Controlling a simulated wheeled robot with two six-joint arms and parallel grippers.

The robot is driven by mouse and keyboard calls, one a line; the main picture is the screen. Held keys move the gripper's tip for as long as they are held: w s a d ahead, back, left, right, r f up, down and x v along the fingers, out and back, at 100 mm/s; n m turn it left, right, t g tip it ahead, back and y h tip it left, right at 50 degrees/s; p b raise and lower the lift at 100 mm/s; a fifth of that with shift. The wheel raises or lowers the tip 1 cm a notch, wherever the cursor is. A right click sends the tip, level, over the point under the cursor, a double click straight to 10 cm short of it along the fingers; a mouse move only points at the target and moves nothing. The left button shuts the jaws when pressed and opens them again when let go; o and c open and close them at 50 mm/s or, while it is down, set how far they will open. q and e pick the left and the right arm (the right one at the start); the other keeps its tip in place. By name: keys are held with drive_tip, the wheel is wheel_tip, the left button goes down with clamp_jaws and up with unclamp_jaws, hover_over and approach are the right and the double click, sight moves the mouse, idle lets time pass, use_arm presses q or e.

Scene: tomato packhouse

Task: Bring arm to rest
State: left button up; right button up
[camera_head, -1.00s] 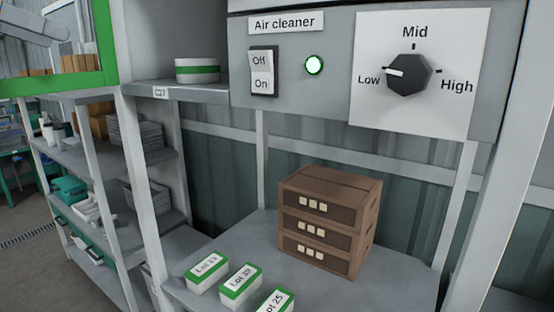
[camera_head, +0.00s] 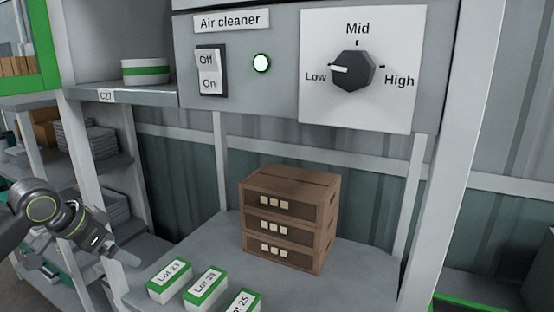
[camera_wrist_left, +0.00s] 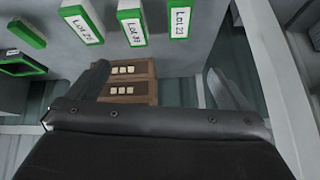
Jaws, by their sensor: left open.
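My left arm comes in at the left of the head view, and its gripper (camera_head: 124,258) hangs beside the shelf post, left of the lot boxes. In the left wrist view the two fingers of this gripper (camera_wrist_left: 158,70) are spread apart with nothing held between them. The brown crate stack (camera_wrist_left: 128,90) shows beyond the fingers there. My right gripper is in neither view.
Below, the crate stack (camera_head: 290,219) and green-white lot boxes (camera_head: 205,286) stand on a grey shelf (camera_head: 345,285).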

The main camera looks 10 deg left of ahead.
use_arm(q)
drive_tip(key=s+d+f, duration=0.3)
drive_tip(key=s+f, duration=0.1)
drive_tip(key=f, duration=0.4)
drive_tip(key=s+d+f+g, duration=0.1)
drive_tip(key=s+d+f, duration=0.25)
drive_tip(key=f, duration=0.35)
drive_tip(key=s+d+f, duration=0.2)
drive_tip(key=s+f, duration=0.2)
drive_tip(key=f, duration=0.4)
drive_tip(key=s+d+f+n+g+y, duration=0.1)
drive_tip(key=s+d+f+n+y, duration=0.15)
drive_tip(key=s, duration=0.65)
drive_tip(key=s+d+f+n+g+y, duration=0.1)
drive_tip(key=s+d+f+n+y, duration=0.2)
drive_tip(key=s, duration=0.6)
wheel_tip(320, 180, down, 26)
drive_tip(key=a+g+h+b, duration=0.1)
drive_tip(key=a+h+b, duration=0.1)
drive_tip(key=a, duration=0.1)
drive_tip(key=s+d+f+b, duration=0.1)
drive_tip(key=s+f, duration=0.6)
drive_tip(key=f, duration=0.2)
drive_tip(key=s+f+g+b, duration=0.1)
drive_tip(key=s+f, duration=0.7)
drive_tip(key=f, duration=0.2)
drive_tip(key=shift+d+f+b, duration=0.15)
drive_tip(key=shift+d+b, duration=0.15)
drive_tip(key=shift+d, duration=0.05)
